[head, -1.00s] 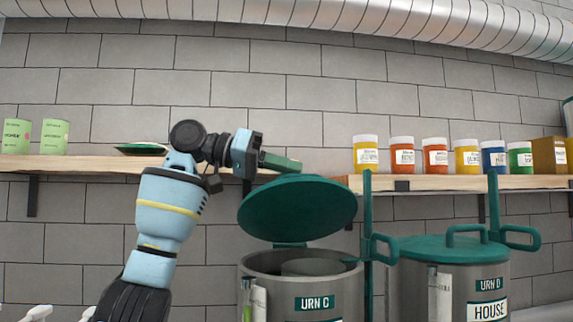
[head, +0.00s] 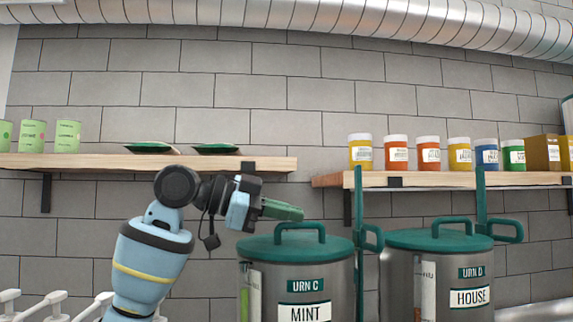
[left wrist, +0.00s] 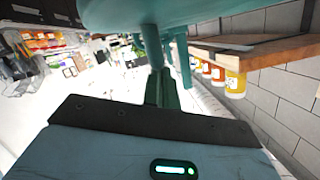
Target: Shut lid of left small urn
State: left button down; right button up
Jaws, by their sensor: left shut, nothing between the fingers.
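The left small urn, labelled URN C and MINT (head: 297,287), is a grey metal cylinder with a green lid (head: 262,247). The lid lies flat on the rim and looks closed, with its handle on top. My left gripper (head: 298,213) is shut and empty, just above the lid, by the left end of the handle. Whether it touches the lid or handle I cannot tell. In the left wrist view the shut fingers (left wrist: 160,88) point at a green surface, likely the lid (left wrist: 190,12). My right gripper is not in view.
A second urn, URN D with HOUSE label (head: 440,285), stands to the right, its lid closed. Green upright posts with side handles (head: 371,238) rise beside the urns. Wall shelves hold green cans (head: 67,136), dark dishes and coloured jars (head: 361,152) behind.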

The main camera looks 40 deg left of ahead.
pick_arm(q)
jog(key=shift+s+d+f+m, duration=0.15)
jog(key=shift+d+f+m, duration=0.05)
jog(key=shift+m, duration=0.1)
jog(key=v, duration=0.8)
dwell(0.3)
dwell(0.4)
